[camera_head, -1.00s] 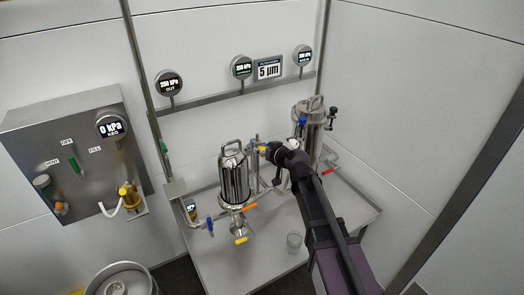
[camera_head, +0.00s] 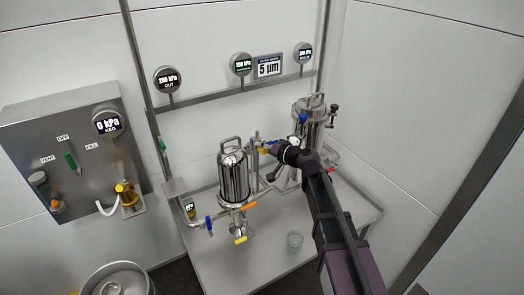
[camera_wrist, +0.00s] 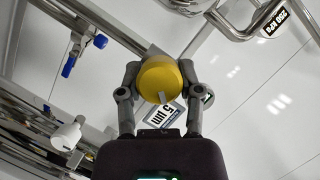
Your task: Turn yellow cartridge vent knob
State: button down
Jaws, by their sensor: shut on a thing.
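The yellow cartridge vent knob (camera_wrist: 160,78) fills the middle of the wrist view. It is a round yellow cap with a pale grey bar on its face. My gripper (camera_wrist: 160,74) has one finger on each side of it and is shut on it. The wrist hides most of the knob there. The front steel cartridge housing (camera_head: 234,178) stands left of my gripper.
The second steel housing (camera_head: 311,125) stands behind my wrist, close to it. Pipes and coloured valve handles surround the front housing. Gauges line the wall rail (camera_head: 215,97). A control panel (camera_head: 65,145) hangs at left.

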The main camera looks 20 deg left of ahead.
jog(key=shift+d+f+m+y+b, duration=0.1)
jog(key=shift+m+y+b, duration=0.55)
jog(key=shift+m, duration=0.45)
jog(key=shift+c, duration=1.3)
grip_release()
